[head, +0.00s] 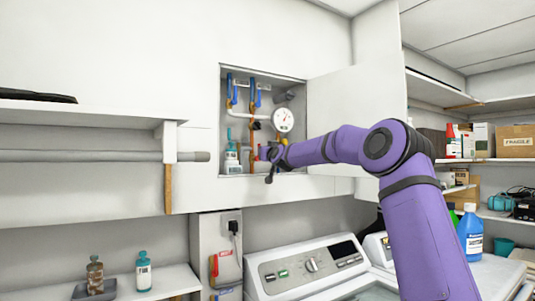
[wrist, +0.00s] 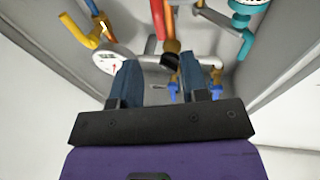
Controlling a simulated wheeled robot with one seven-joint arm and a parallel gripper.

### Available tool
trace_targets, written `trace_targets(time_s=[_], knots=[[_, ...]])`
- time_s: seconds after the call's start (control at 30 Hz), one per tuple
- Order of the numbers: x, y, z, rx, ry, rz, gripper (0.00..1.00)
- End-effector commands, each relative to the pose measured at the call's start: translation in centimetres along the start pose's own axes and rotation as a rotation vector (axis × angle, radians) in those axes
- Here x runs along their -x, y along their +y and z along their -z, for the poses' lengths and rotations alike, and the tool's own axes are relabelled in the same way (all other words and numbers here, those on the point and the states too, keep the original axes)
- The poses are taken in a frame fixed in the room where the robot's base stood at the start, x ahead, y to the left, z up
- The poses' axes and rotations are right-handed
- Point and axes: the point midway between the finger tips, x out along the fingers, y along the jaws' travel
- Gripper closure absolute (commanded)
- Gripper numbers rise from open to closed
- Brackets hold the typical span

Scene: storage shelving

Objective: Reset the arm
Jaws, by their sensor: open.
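My purple arm reaches from the lower right toward an open wall cabinet in the head view. My gripper (head: 271,165) is at the lower front of the cabinet opening, close to the pipes. In the wrist view my gripper (wrist: 160,80) shows two dark blue fingers spread apart with nothing held between them. The fingers point into the cabinet (head: 262,72). Beyond them are a red handle (wrist: 158,18), pipes and a round white gauge (wrist: 112,60). The gauge also shows in the head view (head: 283,120). Whether a finger touches a pipe cannot be told.
The open cabinet door (head: 355,95) stands right of the opening. A teal-capped bottle (head: 231,158) is inside at the left. Below are a washing machine (head: 300,270) and a blue bottle (head: 470,232). A rod and shelf (head: 80,108) extend at the left.

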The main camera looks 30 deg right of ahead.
Motion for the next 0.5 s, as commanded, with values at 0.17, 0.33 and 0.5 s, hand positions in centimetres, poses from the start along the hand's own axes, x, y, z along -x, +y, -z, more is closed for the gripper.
trace_targets(time_s=[0.17,0.33,0.5], knots=[[0.79,0.02,-0.11,-0.001,-0.002,0.0,0.59],[0.85,-0.02,-0.09,-0.001,-0.001,0.0,0.59],[0.83,-0.02,-0.09,-0.001,-0.001,0.0,0.59]])
